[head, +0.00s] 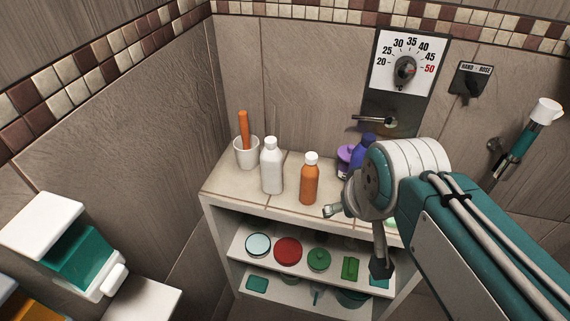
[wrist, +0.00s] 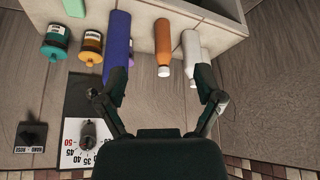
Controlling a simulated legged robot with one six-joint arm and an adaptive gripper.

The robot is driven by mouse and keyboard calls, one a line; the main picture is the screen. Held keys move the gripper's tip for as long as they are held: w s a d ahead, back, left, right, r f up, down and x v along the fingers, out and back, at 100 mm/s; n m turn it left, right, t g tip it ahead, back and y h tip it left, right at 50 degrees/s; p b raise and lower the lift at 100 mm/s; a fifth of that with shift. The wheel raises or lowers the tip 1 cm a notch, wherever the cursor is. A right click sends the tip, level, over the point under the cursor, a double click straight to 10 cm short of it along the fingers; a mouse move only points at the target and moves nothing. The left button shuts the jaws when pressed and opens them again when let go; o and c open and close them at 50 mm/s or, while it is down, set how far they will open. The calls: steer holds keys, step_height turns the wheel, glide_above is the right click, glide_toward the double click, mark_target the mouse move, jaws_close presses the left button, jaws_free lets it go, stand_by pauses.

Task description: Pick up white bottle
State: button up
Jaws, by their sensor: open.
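The white bottle (head: 271,168) stands upright on the shelf top, left of the orange bottle (head: 309,180). In the wrist view, which looks inverted, the white bottle (wrist: 191,50) appears right of the orange bottle (wrist: 162,45), ahead of the right fingertip. My gripper (head: 356,238) is open and empty, to the right of both bottles in the head view. In the wrist view its spread fingers (wrist: 162,82) frame the orange bottle's cap area, with the left finger overlapping the blue bottle (wrist: 118,45). No finger visibly holds the white bottle.
A white cup (head: 246,152) with an orange stick stands left of the white bottle. A purple item (head: 345,155) and the blue bottle (head: 364,144) stand at the back right, partly hidden by my arm. A dial panel (head: 408,65) is on the wall.

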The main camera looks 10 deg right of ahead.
steer(key=w+a+r+n+g, duration=0.1)
steer(key=w+a+r, duration=0.1)
steer(key=w, duration=0.4)
steer(key=w+a+r+n, duration=0.1)
steer(key=w+a+r, duration=0.1)
steer(key=w, duration=0.5)
steer(key=n+g+y, duration=0.1)
steer(key=n+g, duration=0.1)
glide_toward(271, 140)
steer(key=x, duration=1.1)
steer(key=shift+w+r, duration=0.1)
jaws_close()
